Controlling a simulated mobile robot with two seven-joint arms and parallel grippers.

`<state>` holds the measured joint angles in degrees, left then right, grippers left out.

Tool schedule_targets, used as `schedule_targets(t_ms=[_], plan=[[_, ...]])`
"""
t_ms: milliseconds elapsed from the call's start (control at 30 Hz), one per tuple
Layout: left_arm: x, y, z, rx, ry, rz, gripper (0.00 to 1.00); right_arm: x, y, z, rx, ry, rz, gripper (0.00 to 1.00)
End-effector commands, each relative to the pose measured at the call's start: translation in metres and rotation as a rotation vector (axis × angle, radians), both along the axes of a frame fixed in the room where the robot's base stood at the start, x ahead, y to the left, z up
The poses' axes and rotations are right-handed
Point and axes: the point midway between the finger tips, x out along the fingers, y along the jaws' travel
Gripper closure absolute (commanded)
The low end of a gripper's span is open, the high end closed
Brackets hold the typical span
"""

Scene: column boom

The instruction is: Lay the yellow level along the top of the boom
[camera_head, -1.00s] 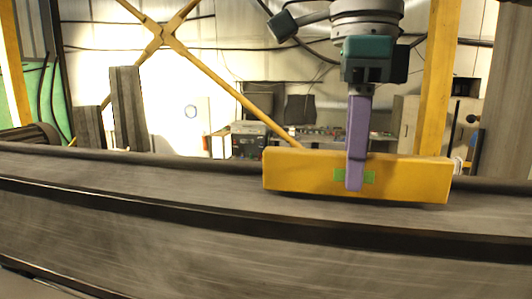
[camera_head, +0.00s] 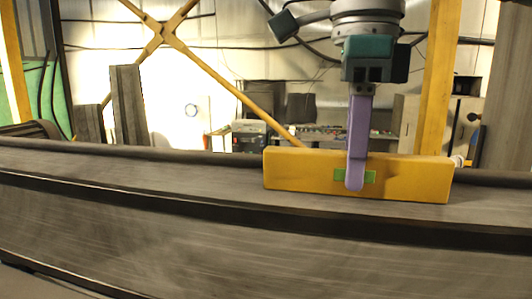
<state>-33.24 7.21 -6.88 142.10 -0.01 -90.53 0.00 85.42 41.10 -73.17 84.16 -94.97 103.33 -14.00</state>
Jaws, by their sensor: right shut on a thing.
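The yellow level (camera_head: 310,172) is a long block with a green window on its near face. It stands on edge along the top of the grey boom (camera_head: 120,168), right of the middle of the view. Its lower edge appears to touch the boom's top, though the exact contact is hard to tell. My right gripper (camera_head: 357,170) points straight down and is shut on the level near its middle. One purple finger shows across the near face; the other is hidden behind the level. My left gripper is not in view.
The boom runs across the whole view, with a dark flange edge (camera_head: 150,202) along its near side. Its top is clear left of the level. Behind stand a yellow post (camera_head: 437,80), yellow cross braces (camera_head: 215,78), grey upright beams (camera_head: 128,105) and a bench with equipment (camera_head: 248,135).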

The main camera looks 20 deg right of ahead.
Motion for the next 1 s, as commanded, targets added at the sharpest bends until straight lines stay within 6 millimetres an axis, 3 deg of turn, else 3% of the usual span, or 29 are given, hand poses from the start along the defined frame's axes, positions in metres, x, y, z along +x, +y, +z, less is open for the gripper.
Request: schedule_targets(t_ms=[33, 67, 333, 733, 1000], plan=[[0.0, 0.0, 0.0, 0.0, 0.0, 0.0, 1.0, 0.0, 0.0, 0.0, 0.001, -0.001, 0.0, 1.0], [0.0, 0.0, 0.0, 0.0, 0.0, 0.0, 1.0, 0.0, 0.0, 0.0, 0.001, -0.001, 0.0, 0.69], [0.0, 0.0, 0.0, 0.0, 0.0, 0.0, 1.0, 0.0, 0.0, 0.0, 0.0, 0.0, 0.0, 0.39], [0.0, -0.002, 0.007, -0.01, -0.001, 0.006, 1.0, 0.0, 0.0, 0.009, 0.0, 0.0, 0.0, 0.38], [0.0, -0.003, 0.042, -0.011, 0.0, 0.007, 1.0, 0.0, 0.0, 0.058, 0.001, -0.002, 0.0, 0.38]])
